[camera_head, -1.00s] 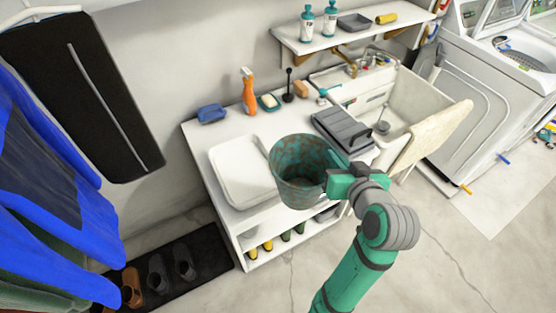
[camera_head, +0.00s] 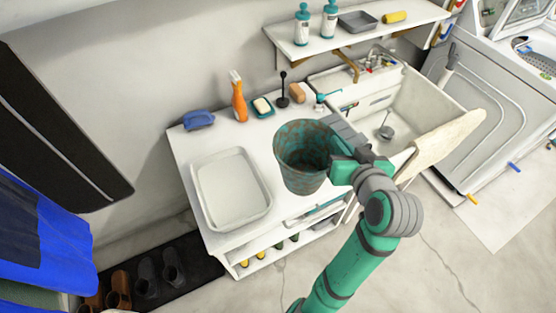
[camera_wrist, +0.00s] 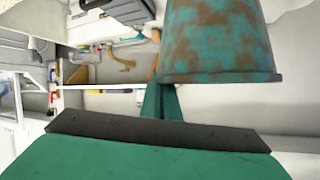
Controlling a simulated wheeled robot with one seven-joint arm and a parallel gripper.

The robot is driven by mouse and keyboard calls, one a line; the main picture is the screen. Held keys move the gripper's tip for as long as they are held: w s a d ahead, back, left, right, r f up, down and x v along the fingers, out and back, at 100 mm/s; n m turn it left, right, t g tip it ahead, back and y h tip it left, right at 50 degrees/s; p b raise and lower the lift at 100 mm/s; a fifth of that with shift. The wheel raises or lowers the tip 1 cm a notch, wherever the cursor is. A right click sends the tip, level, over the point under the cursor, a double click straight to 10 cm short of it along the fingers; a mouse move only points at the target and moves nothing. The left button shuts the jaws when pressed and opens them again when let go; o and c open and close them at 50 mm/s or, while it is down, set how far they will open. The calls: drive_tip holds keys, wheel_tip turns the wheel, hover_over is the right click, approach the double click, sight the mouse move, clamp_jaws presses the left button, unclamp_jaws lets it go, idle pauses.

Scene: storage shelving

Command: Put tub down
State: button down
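The tub is a round, bucket-shaped vessel with patchy teal and brown walls (camera_head: 300,172), open at the top and empty as far as I see. In the head view it is upright over the front right part of the white counter. I cannot tell whether its base touches anything. My gripper (camera_head: 338,168) is at the tub's right side, with its fingers at the wall near the rim, and appears shut on it.
A white tray (camera_head: 232,190) lies on the counter (camera_head: 190,150) left of the tub. A dark grey ridged object is partly hidden behind the tub. The sink (camera_head: 425,105) is at right.

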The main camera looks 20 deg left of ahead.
sight(315, 132)
drive_tip(key=w+a+f, duration=0.1)
drive_tip(key=a, duration=0.1)
drive_tip(key=w+a+f, duration=0.1)
drive_tip(key=a, duration=0.1)
drive_tip(key=w+a+f, duration=0.1)
drive_tip(key=a, duration=0.2)
drive_tip(key=shift+w+f, duration=0.3)
drive_tip(key=shift+w, duration=0.1)
drive_tip(key=a+f, duration=0.1)
drive_tip(key=w+a+f, duration=0.1)
drive_tip(key=f, duration=0.1)
drive_tip(key=w+a+f, duration=0.1)
drive_tip(key=a+f, duration=0.1)
drive_tip(key=shift+w+a, duration=0.1)
drive_tip(key=shift+w, duration=0.05)
drive_tip(key=shift+w+a+f, duration=0.15)
drive_tip(key=shift+a+f, duration=0.1)
drive_tip(key=shift+f, duration=0.85)
drive_tip(key=shift+w+a+f, duration=0.1)
drive_tip(key=shift+a+f, duration=0.1)
drive_tip(key=shift+f, duration=1)
drive_tip(key=c, duration=2)
unclamp_jaws()
drive_tip(key=shift+c, duration=0.2)
